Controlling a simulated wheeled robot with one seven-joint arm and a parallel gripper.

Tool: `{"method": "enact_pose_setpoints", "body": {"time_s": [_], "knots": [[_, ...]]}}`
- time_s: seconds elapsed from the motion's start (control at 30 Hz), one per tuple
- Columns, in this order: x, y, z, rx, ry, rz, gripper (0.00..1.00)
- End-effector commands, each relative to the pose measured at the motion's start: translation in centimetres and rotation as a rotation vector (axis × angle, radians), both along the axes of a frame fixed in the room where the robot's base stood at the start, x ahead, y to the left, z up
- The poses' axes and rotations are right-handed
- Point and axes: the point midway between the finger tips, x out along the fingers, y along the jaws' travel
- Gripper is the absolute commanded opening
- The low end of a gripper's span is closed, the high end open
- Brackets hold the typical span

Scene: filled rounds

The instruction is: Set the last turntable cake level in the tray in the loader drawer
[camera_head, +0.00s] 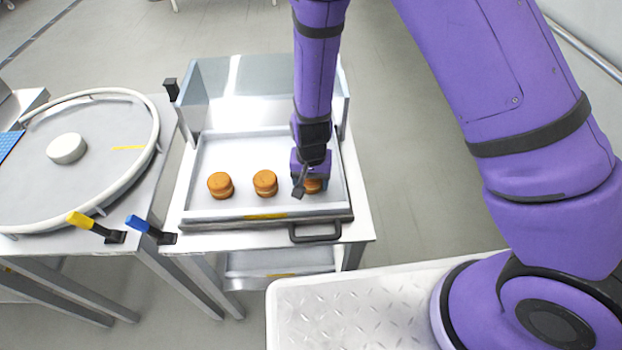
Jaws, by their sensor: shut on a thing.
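The light grey tray (240,150) lies in the pulled-out drawer (222,221). Two similar cakes, a left one (220,185) and a middle one (265,183), stand upright in the tray, in a row with the held one. The turntable (95,160) at the left carries no orange cake in view.
A white round puck (66,148) sits on the turntable, inside its raised ring. A yellow lever (84,221) and a blue lever (142,225) stand at the near table edges. The drawer has a dark handle (315,236) in front. The tray's back part is clear.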

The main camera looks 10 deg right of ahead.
Motion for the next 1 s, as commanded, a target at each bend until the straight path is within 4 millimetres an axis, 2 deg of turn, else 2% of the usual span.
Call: {"method": "enact_pose_setpoints", "body": {"time_s": [0.1,0.13,0.23,0.53,0.67,1.0], "knots": [[0.0,0.0,-0.3,-0.001,0.0,0.0,0.55],[0.0,0.0,-0.3,0.0,0.0,0.0,0.67],[0.0,0.0,-0.3,0.0,0.0,0.0,0.9],[0.0,0.0,-0.2,0.0,0.0,0.0,0.91],[0.0,0.0,0.6,0.0,-0.001,0.001,0.91],[0.0,0.1,6.4,0.002,-0.004,0.002,0.91]]}}
